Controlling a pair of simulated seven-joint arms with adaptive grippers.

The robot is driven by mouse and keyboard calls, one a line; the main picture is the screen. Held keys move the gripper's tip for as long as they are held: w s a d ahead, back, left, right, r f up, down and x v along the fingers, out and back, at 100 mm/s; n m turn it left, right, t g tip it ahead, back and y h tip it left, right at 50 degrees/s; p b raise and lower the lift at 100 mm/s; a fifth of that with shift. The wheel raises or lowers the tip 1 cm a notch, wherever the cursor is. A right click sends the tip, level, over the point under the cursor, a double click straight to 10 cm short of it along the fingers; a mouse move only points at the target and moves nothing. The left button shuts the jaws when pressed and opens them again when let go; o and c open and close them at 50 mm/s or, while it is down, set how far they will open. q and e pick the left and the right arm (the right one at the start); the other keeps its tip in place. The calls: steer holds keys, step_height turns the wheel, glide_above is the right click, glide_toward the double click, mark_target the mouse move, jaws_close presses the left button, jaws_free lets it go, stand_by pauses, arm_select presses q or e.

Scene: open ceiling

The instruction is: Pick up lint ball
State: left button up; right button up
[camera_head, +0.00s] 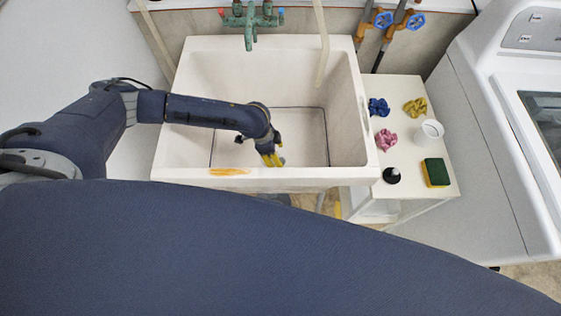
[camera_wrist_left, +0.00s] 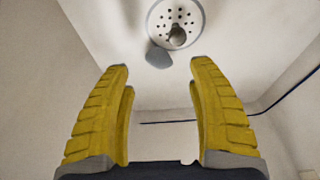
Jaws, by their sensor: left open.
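A small grey fuzzy lump, which looks like the lint ball (camera_wrist_left: 177,37), sits on the round perforated drain (camera_wrist_left: 188,15) in the left wrist view. A smoother grey patch (camera_wrist_left: 157,55) lies beside the drain's lower left edge; I cannot tell what it is. My left gripper (camera_head: 273,160) reaches down into the white sink (camera_head: 342,110) in the head view. Its yellow fingers are apart with nothing between them in the left wrist view (camera_wrist_left: 160,80). The lint ball is beyond the fingertips, not touched. My right gripper is not in view.
The sink walls surround the left gripper. A green faucet (camera_head: 251,20) stands at the back. A white side table (camera_head: 407,175) on the right holds colored cloths, a white cup (camera_head: 429,131), a dark bottle (camera_head: 391,175) and a sponge (camera_head: 436,172). A washer (camera_head: 505,100) stands further right.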

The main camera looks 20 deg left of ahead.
arm_select(q)
steer(key=shift+x, duration=2.8)
steer(key=shift+s, duration=0.15)
steer(key=c, duration=0.9)
